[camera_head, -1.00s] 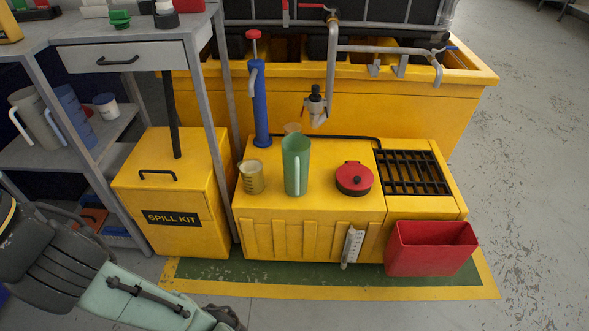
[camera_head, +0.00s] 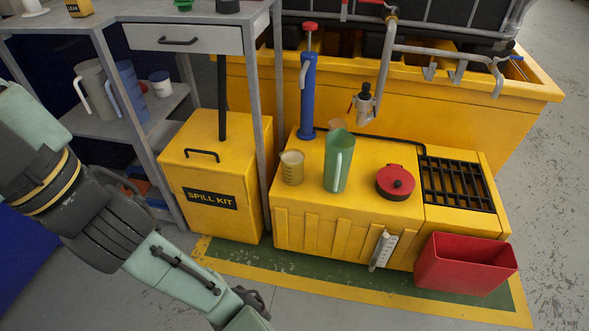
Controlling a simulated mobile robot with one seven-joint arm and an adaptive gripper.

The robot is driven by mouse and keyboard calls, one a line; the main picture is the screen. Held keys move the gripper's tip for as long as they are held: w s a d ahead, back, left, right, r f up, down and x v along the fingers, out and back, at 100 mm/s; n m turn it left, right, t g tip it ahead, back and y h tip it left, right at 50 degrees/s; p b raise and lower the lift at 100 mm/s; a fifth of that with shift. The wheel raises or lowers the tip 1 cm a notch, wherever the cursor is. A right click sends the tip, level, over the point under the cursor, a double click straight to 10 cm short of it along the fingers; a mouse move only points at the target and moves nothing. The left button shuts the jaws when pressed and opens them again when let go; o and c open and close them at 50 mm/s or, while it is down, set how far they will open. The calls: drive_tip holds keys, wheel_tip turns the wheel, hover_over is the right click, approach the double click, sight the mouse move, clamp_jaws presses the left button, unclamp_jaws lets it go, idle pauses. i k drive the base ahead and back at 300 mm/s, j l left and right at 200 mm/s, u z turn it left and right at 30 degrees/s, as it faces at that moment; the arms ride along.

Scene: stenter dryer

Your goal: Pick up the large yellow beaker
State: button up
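A yellowish see-through beaker (camera_head: 291,168) with markings stands upright on the left front of the yellow cabinet top (camera_head: 310,205). A green jug (camera_head: 338,163) with a handle stands just right of it. A smaller orange-tinted cup (camera_head: 337,125) stands behind the jug, partly hidden by it. My arm enters from the left and runs down to the bottom edge, in front of and below the spill kit.
A red lidded pot (camera_head: 396,184) sits right of the jug. A blue pump (camera_head: 308,95) and a tap (camera_head: 365,103) rise behind. The yellow spill kit box (camera_head: 205,165) and grey shelf unit stand left.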

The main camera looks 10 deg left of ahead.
sight(292, 160)
drive_tip(key=i+l+u, duration=0.15)
drive_tip(key=u, duration=0.25)
drive_tip(key=i+l+u, duration=0.15)
drive_tip(key=u, duration=0.2)
drive_tip(key=i+l+u, duration=0.1)
drive_tip(key=l+u, duration=0.15)
drive_tip(key=u, duration=0.15)
